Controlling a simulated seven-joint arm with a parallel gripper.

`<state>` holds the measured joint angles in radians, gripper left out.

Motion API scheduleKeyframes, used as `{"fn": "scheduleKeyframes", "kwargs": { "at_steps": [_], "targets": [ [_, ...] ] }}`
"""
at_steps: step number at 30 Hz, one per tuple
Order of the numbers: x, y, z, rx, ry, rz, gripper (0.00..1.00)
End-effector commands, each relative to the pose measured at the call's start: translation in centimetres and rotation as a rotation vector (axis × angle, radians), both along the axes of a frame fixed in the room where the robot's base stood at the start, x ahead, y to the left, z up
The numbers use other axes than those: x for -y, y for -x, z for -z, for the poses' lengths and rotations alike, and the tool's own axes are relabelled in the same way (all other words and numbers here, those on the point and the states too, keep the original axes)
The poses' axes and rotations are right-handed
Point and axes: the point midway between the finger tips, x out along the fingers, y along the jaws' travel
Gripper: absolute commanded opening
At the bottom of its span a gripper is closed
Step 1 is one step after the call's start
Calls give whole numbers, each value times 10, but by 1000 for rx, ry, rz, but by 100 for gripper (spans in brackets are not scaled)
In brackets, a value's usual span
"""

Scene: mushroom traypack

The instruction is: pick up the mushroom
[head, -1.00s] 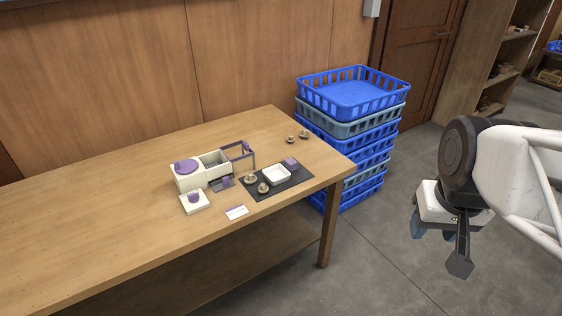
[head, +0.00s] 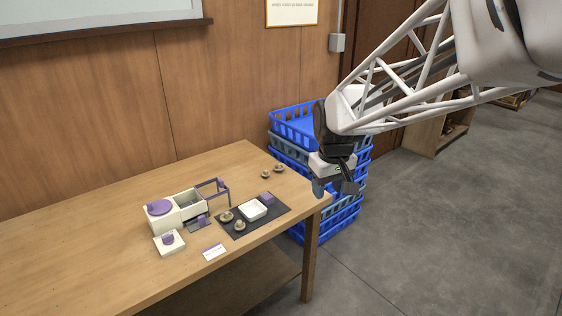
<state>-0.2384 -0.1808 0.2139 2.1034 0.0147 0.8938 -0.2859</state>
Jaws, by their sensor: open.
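Several small brown mushrooms are on the wooden table in the head view. Two lie near the table's back right edge: one mushroom (head: 278,168) and another mushroom (head: 266,174) beside it. Two more, a mushroom (head: 226,216) and a mushroom (head: 240,226), sit on the dark mat (head: 275,217), left of a white tray (head: 244,214). My gripper (head: 335,188) is open and empty, pointing down near the table's right end. It is to the right of all the mushrooms and in front of the crates in the picture. Its fingers touch nothing that I can make out.
A cream box with a purple lid (head: 152,221) and open compartments stands left of the mat. A smaller cream block (head: 171,250) and a white card (head: 214,252) lie in front. Blue crates (head: 290,120) are stacked beyond the table's right end. The table's left side is clear.

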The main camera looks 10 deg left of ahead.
Motion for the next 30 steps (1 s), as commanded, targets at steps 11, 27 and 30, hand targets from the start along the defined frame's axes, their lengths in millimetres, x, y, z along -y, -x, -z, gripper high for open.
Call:
{"fn": "scheduleKeyframes", "kwargs": {
  "at_steps": [11,27,30],
  "targets": [
    [-74,-72,44,-36,14,-173,48],
    [-193,-148,136,-86,31,-419,48],
    [-216,-158,157,-96,34,-464,48]
  ]
}}
